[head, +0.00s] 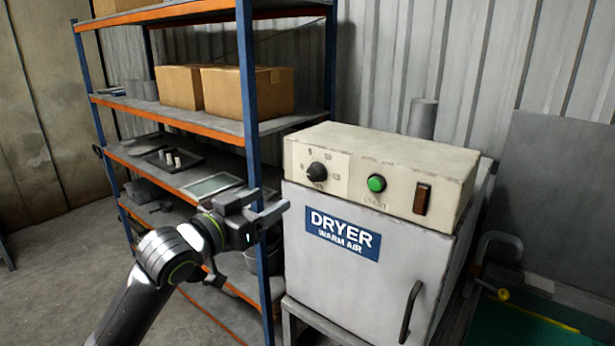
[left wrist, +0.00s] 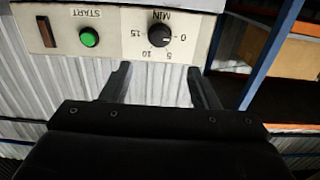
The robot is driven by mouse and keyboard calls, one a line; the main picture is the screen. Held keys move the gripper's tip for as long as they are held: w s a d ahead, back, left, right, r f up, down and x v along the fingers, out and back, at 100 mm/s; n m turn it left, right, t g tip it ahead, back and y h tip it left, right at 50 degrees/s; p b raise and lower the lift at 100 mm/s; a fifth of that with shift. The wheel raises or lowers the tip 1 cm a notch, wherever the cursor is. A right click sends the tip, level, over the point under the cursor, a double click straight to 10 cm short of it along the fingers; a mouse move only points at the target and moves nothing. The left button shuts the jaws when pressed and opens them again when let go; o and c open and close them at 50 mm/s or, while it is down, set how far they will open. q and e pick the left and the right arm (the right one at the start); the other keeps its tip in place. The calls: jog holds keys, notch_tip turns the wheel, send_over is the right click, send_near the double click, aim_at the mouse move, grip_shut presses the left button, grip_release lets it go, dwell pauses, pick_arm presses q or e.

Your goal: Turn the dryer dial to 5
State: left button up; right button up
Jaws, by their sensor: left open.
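The dryer dial (head: 317,171) is a black round knob on the left of the cream control box (head: 400,170). The dial also shows upside down in the left wrist view (left wrist: 159,35), with 0, 5, 10, 15 and MIN printed around it. Its pointer is too small to read surely. My left gripper (head: 270,202) is open and empty, below and to the left of the dial in the head view. In the left wrist view its two fingers (left wrist: 158,74) point at the panel, apart from the dial. My right gripper is not in view.
A green START button (head: 376,183) and a dark rocker switch (head: 422,198) sit right of the dial. The dryer door (head: 355,270) with its handle (head: 411,311) is below. A blue and orange shelf (head: 248,100) with boxes stands close at the left.

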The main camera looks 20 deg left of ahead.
aim_at(312, 176)
pick_arm(q)
jog(key=p+x, duration=0.3)
jog(key=x, duration=1)
jog(key=shift+w, duration=0.1)
jog(key=shift+c, duration=0.3)
jog(key=c, duration=0.9)
jog(key=shift+f, duration=0.1)
